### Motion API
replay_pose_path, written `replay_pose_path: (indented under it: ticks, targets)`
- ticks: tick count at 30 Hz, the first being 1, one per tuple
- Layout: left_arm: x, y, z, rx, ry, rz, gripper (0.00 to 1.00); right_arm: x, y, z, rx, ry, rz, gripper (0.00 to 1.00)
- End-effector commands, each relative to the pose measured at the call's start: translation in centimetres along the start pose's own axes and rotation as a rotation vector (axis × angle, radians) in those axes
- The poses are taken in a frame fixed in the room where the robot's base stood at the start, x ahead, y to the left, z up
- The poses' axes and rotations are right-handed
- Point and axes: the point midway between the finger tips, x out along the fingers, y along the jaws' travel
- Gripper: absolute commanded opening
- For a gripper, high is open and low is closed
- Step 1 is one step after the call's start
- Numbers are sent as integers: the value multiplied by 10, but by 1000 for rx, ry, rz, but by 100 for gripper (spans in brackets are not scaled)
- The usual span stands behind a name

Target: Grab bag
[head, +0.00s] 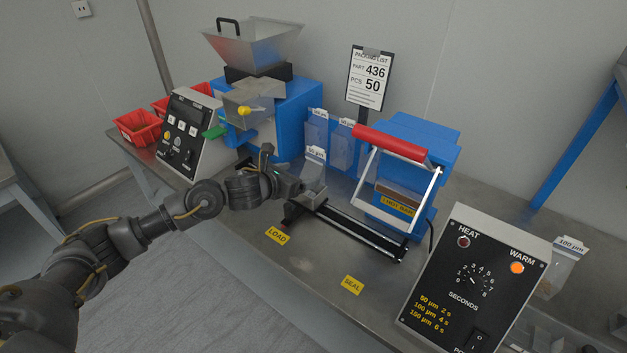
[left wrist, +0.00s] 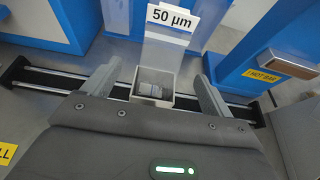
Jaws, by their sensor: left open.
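A clear bag (head: 315,172) with a white label stands over the dark rail in front of the blue sealing machine (head: 412,150). In the left wrist view the bag (left wrist: 166,55) is labelled 50 µm, its mouth is open, and grey pieces lie inside. My left gripper (head: 302,189) is at the bag. In the left wrist view its fingers (left wrist: 158,76) are open, one on each side of the bag, and I see gaps between them and its walls. The bag's lower part is hidden by the gripper. My right gripper is not in view.
The rail (head: 355,232) runs across the steel table (head: 290,275). A red-handled lever (head: 390,143) rises above it. More bags (head: 342,148) hang behind. A control box (head: 473,285) stands front right, another (head: 187,135) at left beside the hopper machine (head: 290,110). Red bins (head: 138,127) sit far left.

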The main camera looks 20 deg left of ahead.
Motion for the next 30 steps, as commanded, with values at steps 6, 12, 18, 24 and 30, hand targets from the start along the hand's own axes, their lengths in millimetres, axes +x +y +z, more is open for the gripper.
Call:
replay_pose_path:
  ticks: [6,12,18,24,30]
  targets:
    - [20,-2,0,1,1,-2,85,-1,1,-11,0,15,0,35]
    - [28,-3,2,-1,0,-4,85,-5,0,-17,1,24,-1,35]
    - [56,-4,3,-2,0,-3,85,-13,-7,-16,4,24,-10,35]
    - [72,-4,1,-1,1,-4,85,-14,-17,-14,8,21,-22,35]
    - [73,-4,1,0,0,-4,85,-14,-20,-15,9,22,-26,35]
